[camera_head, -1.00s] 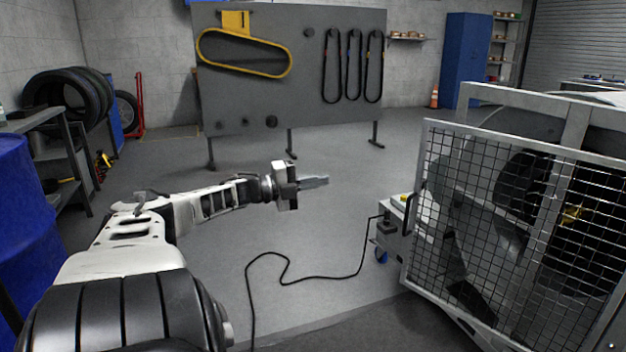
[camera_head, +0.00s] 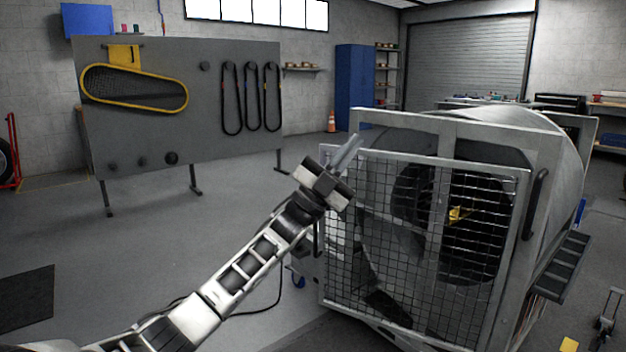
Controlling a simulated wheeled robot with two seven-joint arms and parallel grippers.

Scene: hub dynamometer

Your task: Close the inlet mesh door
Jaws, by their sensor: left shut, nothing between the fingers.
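The inlet mesh door (camera_head: 408,255) is a grey-framed wire grid in front of the large fan housing at right. A dark upright handle (camera_head: 316,236) shows at its left edge, partly behind my arm. The door's top rail sits lower than and in front of the housing's frame (camera_head: 440,127); I cannot tell how wide the gap is. My left gripper (camera_head: 347,153) is shut and empty, pointing up and right. In the picture it overlaps the door's top left corner; contact cannot be told. My right gripper is not in view.
A grey board (camera_head: 185,125) with belts stands at the left back. A black cable (camera_head: 262,308) lies on the floor beside the housing. A second dark handle (camera_head: 535,200) and a dark step (camera_head: 563,265) are at the housing's right. The floor at left is mostly clear.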

